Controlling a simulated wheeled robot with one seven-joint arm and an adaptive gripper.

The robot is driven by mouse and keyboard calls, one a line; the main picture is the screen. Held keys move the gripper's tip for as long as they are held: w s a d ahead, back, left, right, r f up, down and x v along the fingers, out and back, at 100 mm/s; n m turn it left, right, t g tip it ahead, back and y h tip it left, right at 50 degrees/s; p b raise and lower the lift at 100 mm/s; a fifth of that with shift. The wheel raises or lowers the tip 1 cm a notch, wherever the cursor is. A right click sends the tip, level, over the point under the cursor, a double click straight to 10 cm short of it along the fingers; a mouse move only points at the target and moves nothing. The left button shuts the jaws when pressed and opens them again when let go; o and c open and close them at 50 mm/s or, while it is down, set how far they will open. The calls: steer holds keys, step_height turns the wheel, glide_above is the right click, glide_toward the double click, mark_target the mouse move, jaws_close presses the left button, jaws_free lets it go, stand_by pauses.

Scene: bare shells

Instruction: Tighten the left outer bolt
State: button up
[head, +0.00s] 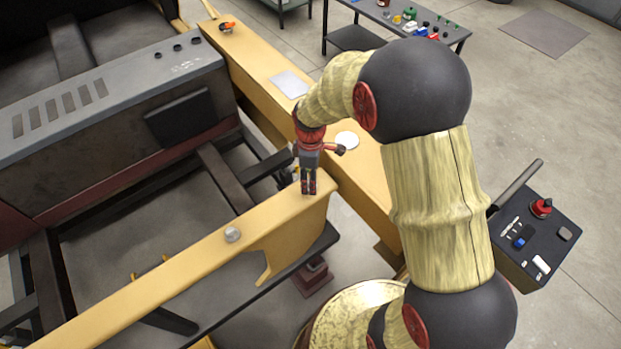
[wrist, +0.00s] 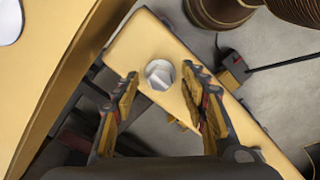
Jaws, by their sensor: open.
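A yellow crossbeam (head: 150,282) carries a silver round bolt head (head: 233,234) partway along its top in the head view. My gripper (head: 309,191) points down over the beam's right end, apart from that bolt. In the wrist view, a silver bolt head with a raised grip (wrist: 160,75) sits near the end of the yellow beam (wrist: 133,47). My open gripper (wrist: 160,74) has one finger on each side of this bolt, with gaps on both sides. It is hidden behind my gripper in the head view. I cannot tell whether the fingertips touch the beam.
A long yellow rail (head: 262,85) runs beside the beam's end, with a white disc (head: 347,140) and a pale sheet (head: 289,84) on it. A dark grey housing (head: 110,100) stands at left. A control box (head: 540,235) is at right. A table (head: 430,25) stands behind.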

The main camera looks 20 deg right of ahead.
steer(key=c, duration=0.3)
steer(key=c, duration=0.7)
jaws_close()
